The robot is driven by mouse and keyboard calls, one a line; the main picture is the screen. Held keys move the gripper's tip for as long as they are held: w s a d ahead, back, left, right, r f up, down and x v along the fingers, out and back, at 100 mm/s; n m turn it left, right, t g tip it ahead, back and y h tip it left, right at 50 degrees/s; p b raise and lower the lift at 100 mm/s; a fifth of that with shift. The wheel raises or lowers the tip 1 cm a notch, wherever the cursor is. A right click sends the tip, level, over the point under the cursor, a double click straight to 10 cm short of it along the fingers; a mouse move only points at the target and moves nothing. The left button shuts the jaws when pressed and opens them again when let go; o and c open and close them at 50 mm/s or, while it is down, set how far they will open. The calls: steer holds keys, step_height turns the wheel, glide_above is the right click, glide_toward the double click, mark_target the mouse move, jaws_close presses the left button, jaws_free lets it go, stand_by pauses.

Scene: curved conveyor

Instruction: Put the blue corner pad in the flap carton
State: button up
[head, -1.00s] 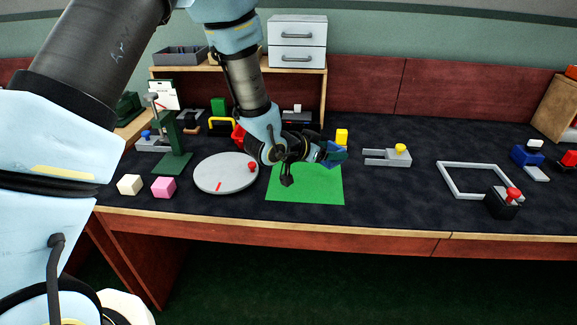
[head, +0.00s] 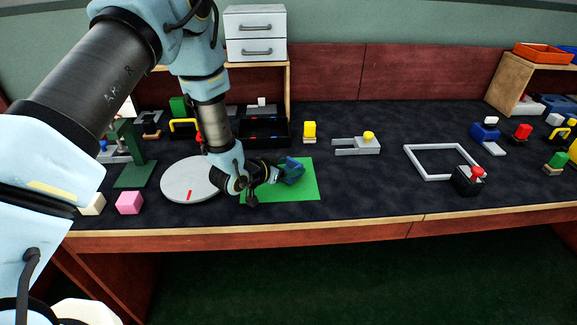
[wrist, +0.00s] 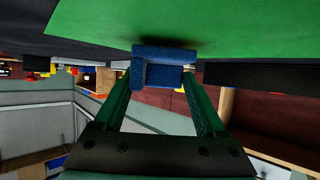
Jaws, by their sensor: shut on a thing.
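The blue corner pad (head: 292,172) is held in my gripper (head: 281,175), over the right part of a green mat (head: 304,189) on the desk. In the wrist view the blue corner pad (wrist: 162,78) sits between the fingertips of my gripper (wrist: 163,86), close to the green mat (wrist: 220,25). I cannot tell whether the pad touches the mat. I cannot make out a flap carton in either view.
A round grey disc (head: 185,182) lies left of the mat, with a pink block (head: 129,203) in front. A yellow-topped block (head: 309,131), a grey fork-shaped fixture (head: 358,146) and a grey square frame (head: 416,168) stand right. Dark desktop between them is clear.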

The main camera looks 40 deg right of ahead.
steer(key=shift+f, duration=0.3)
steer(key=shift+f, duration=0.15)
steer(key=o, duration=1.2)
steer(key=shift+o, duration=0.2)
